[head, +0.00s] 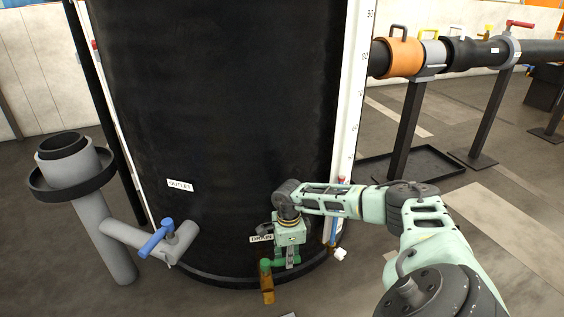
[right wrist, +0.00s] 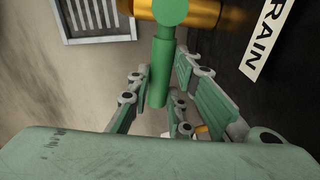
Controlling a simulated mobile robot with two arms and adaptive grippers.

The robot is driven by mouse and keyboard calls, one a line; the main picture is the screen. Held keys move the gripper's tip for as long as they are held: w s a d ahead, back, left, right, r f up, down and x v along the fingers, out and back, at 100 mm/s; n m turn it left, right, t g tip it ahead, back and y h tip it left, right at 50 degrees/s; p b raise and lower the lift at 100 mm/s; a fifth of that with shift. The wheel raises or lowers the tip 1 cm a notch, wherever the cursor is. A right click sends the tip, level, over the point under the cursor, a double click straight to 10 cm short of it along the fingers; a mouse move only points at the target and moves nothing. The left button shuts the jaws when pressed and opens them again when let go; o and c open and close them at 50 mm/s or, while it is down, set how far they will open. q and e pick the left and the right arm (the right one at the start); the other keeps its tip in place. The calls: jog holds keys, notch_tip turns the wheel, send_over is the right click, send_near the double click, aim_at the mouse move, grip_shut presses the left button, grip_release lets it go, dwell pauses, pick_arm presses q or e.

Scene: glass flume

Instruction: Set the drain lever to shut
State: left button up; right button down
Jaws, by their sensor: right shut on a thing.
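The green drain lever (right wrist: 160,72) shows in the right wrist view, with its round hub over a brass pipe (right wrist: 205,14). The lever lies across this pipe. My right gripper (right wrist: 158,100) has its fingers on both sides of the lever's handle and is shut on it. In the head view my right gripper (head: 291,254) is low at the front of the black tank. The lever's green hub (head: 266,264) shows just left of the fingers, above the brass spout (head: 267,290). The fingers hide most of the handle there. My left gripper is out of view.
The DRAIN label (head: 261,239) is on the black tank (head: 220,110), beside my gripper. A blue outlet lever (head: 155,240) sits on a grey pipe at left. A pipe line with an orange collar (head: 404,57) runs at the back right.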

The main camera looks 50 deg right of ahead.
jog(key=c, duration=1.6)
grip_release()
notch_tip(320, 180, up, 12)
jog(key=shift+w+d, duration=0.1)
jog(key=shift+w, duration=0.05)
